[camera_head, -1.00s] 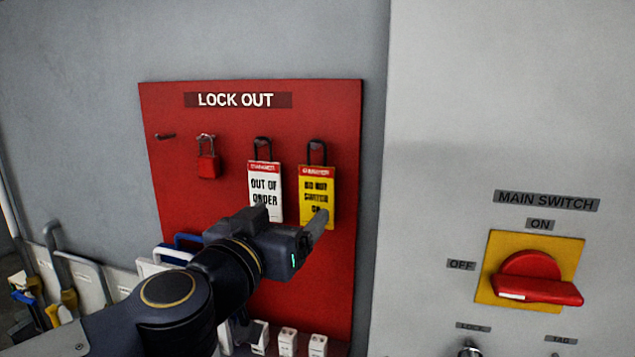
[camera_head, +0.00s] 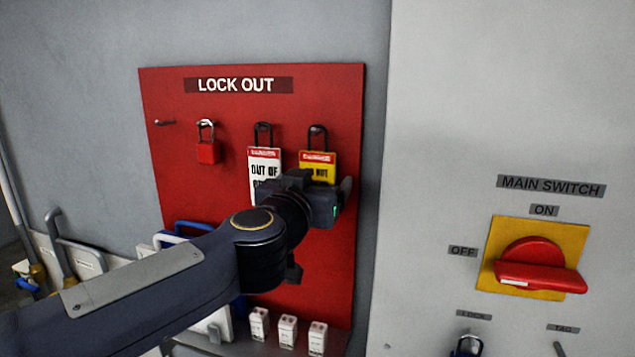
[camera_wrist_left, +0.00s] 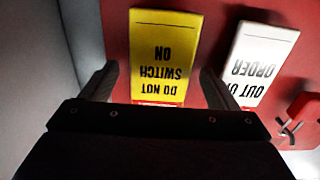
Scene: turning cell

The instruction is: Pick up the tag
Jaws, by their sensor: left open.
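A yellow tag (camera_head: 317,167) with a red top band hangs by a black loop on the red lock-out board, partly hidden behind my left gripper (camera_head: 318,192). In the left wrist view the yellow tag (camera_wrist_left: 164,58) appears upside down and reads "DO NOT SWITCH ON". My left gripper (camera_wrist_left: 160,85) is open, with one finger on each side of the yellow tag; I cannot tell whether they touch it. A white "OUT OF ORDER" tag (camera_head: 264,165) hangs to its left and shows outside the fingers in the left wrist view (camera_wrist_left: 260,62). My right gripper is out of view.
A red padlock (camera_head: 208,152) hangs on the board (camera_head: 335,270), left of the tags. Several small white boxes (camera_head: 288,328) stand below. A grey cabinet with a red main switch (camera_head: 540,270) is at the right, with a padlock (camera_head: 468,345) below it.

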